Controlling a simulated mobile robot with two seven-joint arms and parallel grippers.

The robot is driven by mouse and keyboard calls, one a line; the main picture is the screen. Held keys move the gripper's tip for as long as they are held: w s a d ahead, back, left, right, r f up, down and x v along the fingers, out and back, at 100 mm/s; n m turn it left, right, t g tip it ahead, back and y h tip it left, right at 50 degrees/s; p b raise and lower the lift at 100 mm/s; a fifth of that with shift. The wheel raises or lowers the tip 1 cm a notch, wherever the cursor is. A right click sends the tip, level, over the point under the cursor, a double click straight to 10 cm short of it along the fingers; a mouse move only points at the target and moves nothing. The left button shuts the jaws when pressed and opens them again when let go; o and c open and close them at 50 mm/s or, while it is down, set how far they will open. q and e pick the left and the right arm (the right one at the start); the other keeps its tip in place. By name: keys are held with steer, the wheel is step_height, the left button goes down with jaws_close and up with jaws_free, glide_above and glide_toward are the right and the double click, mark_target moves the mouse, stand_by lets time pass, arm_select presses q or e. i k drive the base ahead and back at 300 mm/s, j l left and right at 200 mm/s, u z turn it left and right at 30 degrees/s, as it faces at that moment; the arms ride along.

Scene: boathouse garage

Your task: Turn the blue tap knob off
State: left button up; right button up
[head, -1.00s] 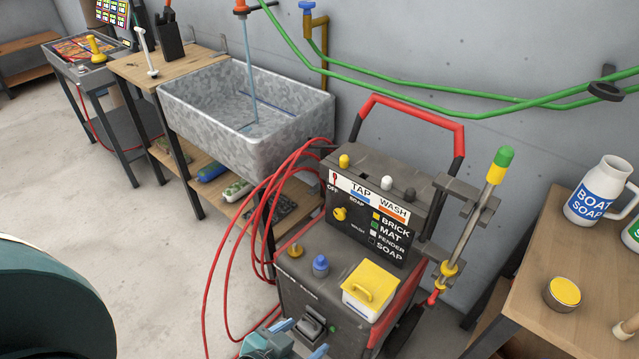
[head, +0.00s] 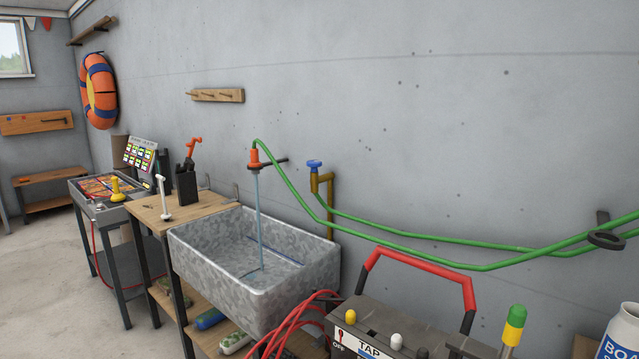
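The blue tap knob (head: 314,163) sits on top of a brass pipe (head: 330,200) on the wall, behind the right end of the grey stone-patterned sink (head: 310,275). A green hose (head: 400,232) runs along the wall by the tap and up to an orange nozzle (head: 255,158). A thin blue stream of water (head: 258,215) falls from the nozzle into the sink. Neither of my grippers shows in the head view.
A grey machine (head: 400,325) with a red handle stands in front, right of the sink, with red hoses beside it. A wooden bench (head: 195,208) and a game-like table (head: 75,200) stand left. A hose hook (head: 605,239) is on the wall at right.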

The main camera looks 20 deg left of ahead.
mark_target(314, 165)
steer(key=k+z, duration=0.1)
steer(key=k, duration=0.55)
steer(key=z, duration=1.4)
steer(key=j, duration=2.15)
steer(key=k+j+z, duration=0.1)
steer(key=j, duration=0.95)
